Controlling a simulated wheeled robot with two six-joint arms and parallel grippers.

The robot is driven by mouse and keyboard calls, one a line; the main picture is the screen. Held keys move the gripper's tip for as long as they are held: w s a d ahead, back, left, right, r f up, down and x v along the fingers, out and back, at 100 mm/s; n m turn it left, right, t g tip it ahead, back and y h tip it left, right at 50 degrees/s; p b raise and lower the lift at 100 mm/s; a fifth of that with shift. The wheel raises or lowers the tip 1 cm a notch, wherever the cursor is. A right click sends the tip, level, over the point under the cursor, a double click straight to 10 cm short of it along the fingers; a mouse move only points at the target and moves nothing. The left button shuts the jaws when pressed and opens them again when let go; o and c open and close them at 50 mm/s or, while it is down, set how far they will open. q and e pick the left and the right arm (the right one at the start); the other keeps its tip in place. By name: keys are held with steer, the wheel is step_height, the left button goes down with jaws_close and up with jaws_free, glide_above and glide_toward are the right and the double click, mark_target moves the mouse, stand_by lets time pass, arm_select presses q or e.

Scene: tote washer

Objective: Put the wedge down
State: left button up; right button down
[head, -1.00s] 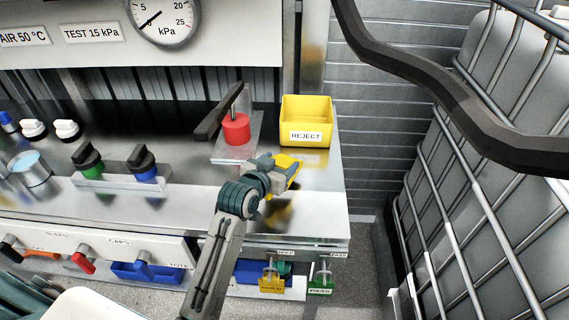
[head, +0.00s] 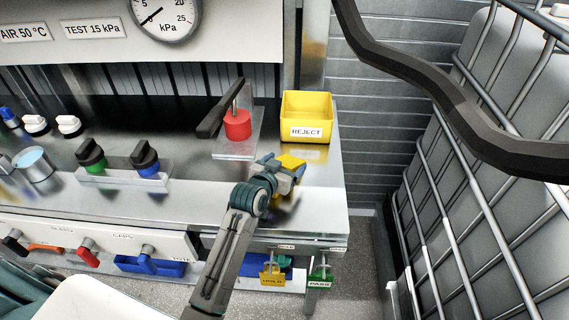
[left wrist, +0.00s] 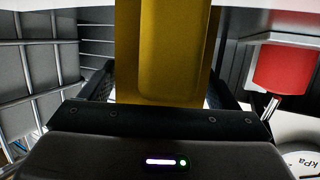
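The yellow wedge (head: 291,162) is between the fingers of my left gripper (head: 284,168), over the right end of the steel bench (head: 315,200), in front of the yellow REJECT bin (head: 305,118). A yellow reflection shows on the bench below it; it looks held a little above the surface. In the left wrist view the wedge (left wrist: 175,50) fills the middle between the two dark fingers, and its far end is out of frame. My right gripper is not in view.
A red cylinder (head: 237,126) with a dark lever stands on a plate left of the bin. Green and blue knobs (head: 145,160) sit further left. The bench front right is clear. A caged tank (head: 480,180) stands to the right, with a dark bent bar above.

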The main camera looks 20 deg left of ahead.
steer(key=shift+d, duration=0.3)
